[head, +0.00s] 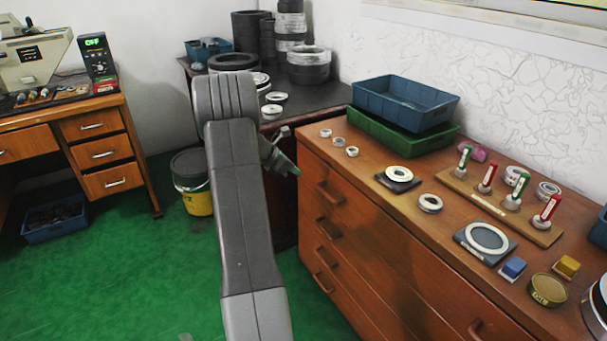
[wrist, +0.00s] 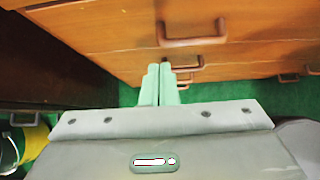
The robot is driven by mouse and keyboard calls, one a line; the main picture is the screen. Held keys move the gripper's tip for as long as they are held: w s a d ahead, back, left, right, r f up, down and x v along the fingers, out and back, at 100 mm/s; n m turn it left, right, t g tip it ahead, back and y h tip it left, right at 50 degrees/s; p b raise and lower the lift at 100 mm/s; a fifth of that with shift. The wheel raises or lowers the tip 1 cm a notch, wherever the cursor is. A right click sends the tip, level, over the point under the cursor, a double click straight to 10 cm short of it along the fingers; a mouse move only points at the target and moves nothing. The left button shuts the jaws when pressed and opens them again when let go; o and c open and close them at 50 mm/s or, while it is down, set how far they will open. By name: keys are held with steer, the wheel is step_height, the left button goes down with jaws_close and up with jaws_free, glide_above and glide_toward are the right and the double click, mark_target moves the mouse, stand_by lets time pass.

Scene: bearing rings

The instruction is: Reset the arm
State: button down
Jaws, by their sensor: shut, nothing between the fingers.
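My gripper (wrist: 159,84) shows in the wrist view as two pale green fingers lying side by side, shut and empty. They point toward the front of the wooden drawer cabinet (wrist: 100,45) and its brown handles. In the head view my gripper (head: 296,171) is a small green tip left of the cabinet's front corner, below the level of its top. My grey arm stands upright across the middle of the head view and hides part of the dark table behind it.
The wooden cabinet top holds bearing rings, a pegged board (head: 480,205), grey pads and stacked blue (head: 405,98) and green bins. A dark table (head: 330,98) with rings stands behind. A yellow bucket (head: 195,190) stands left of my arm. Green floor is clear at left front.

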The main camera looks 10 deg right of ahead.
steer(key=shift+s+a+r, duration=0.15)
steer(key=shift+a+r, duration=0.2)
glide_toward(326, 179)
steer(key=x, duration=0.5)
steer(key=shift+a+f+b, duration=0.15)
steer(key=shift+f+b, duration=0.15)
steer(key=shift+f, duration=0.3)
steer(key=shift+d, duration=0.5)
steer(key=shift+w, duration=0.25)
steer(key=shift+r, duration=0.1)
